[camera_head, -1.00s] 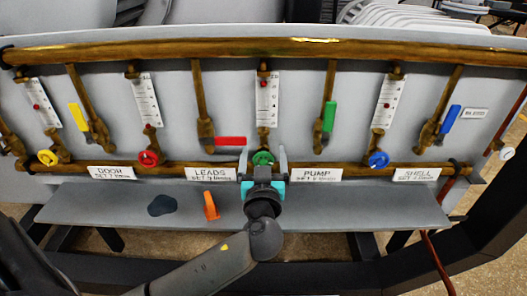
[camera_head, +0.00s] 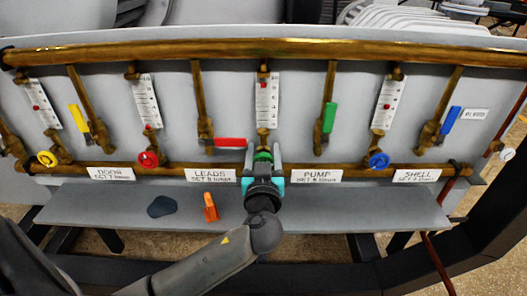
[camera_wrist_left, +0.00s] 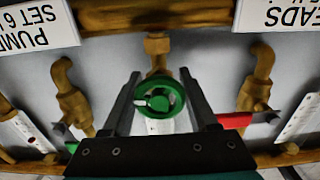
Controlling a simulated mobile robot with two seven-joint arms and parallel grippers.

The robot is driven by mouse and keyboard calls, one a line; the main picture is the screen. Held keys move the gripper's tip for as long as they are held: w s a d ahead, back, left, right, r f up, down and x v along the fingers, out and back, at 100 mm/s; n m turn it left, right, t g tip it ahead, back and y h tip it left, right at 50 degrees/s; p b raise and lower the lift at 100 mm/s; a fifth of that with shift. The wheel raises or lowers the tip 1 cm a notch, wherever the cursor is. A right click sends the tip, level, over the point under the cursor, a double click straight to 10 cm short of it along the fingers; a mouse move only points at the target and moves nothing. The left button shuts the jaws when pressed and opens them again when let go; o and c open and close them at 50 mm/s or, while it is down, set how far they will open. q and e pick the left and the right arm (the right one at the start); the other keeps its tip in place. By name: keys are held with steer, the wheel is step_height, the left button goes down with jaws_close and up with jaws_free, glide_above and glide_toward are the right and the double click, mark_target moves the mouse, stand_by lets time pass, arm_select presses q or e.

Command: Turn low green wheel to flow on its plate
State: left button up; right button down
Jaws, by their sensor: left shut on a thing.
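The low green wheel (camera_head: 263,157) sits on the lower brass pipe, under a white flow scale (camera_head: 267,101). A red mark shows near the top of that scale. The PUMP plate (camera_head: 315,175) is just right of the wheel; its text looks like SET 6. My left gripper (camera_head: 263,153) is shut on the green wheel, with one finger on each side. In the left wrist view the green wheel (camera_wrist_left: 160,96) shows between the two dark fingers (camera_wrist_left: 160,78), its face toward the camera. My right gripper is not in view.
A red lever (camera_head: 230,142) is close left of the gripper, and a green lever (camera_head: 329,117) is up to the right. Red (camera_head: 148,158) and blue (camera_head: 378,160) wheels flank it. A shelf (camera_head: 340,205) below carries an orange piece (camera_head: 210,207) and a dark piece (camera_head: 161,206).

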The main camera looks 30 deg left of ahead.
arm_select(q)
steer(key=c, duration=0.4)
steer(key=shift+m, duration=0.3)
